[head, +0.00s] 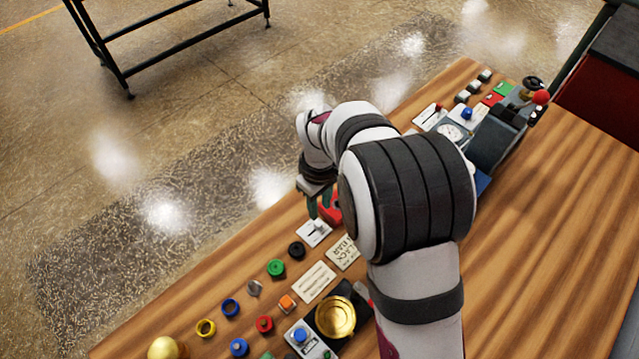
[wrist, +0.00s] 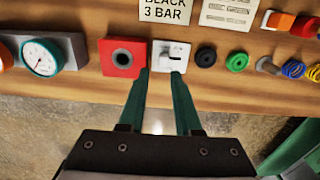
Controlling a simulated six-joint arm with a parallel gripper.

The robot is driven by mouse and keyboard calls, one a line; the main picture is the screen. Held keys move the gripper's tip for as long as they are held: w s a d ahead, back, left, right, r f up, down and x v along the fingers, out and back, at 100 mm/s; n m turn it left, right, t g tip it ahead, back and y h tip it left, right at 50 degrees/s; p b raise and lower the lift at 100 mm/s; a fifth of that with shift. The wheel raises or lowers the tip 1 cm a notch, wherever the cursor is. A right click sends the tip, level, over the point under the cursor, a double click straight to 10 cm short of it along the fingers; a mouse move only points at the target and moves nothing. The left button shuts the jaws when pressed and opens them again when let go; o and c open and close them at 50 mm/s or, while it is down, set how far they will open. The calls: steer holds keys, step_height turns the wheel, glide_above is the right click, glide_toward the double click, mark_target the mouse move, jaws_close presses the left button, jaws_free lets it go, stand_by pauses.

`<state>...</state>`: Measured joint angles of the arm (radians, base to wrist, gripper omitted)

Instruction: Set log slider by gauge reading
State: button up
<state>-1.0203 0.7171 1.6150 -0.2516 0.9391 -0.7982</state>
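A white plate with a small slider handle (wrist: 172,56) lies on the bench in the wrist view, and it also shows in the head view (head: 314,233). A round gauge (wrist: 42,57) with a white face and teal rim is at the left of the wrist view. Its needle is too small to read. In the head view, my arm may hide it. My gripper (wrist: 161,71) has two green fingers, parted, with nothing between them. The tips are near the plate's lower edge; I cannot tell whether they touch it. In the head view my gripper (head: 321,202) is partly hidden by my wrist.
A red block with a black round centre (wrist: 123,57) sits left of the plate. A black knob (wrist: 206,57) and green knob (wrist: 237,61) stand to its right. A card reading "BLACK 3 BAR" (wrist: 165,9) lies behind.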

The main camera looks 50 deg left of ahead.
mark_target(319, 222)
step_height(319, 222, up, 10)
steer(key=shift+s, duration=0.1)
steer(key=w+d+r+m, duration=0.1)
steer(key=d+r+m, duration=0.25)
steer(key=d, duration=0.55)
steer(key=w+d+r+m, duration=0.25)
steer(key=d+m, duration=0.25)
steer(key=d, duration=0.4)
steer(key=s+d+f+m+y, duration=0.1)
steer(key=s+d+m, duration=1.2)
steer(key=d+m, duration=0.2)
steer(key=shift+s+d+y, duration=0.4)
steer(key=shift+d, duration=0.3)
steer(key=shift+f, duration=0.1)
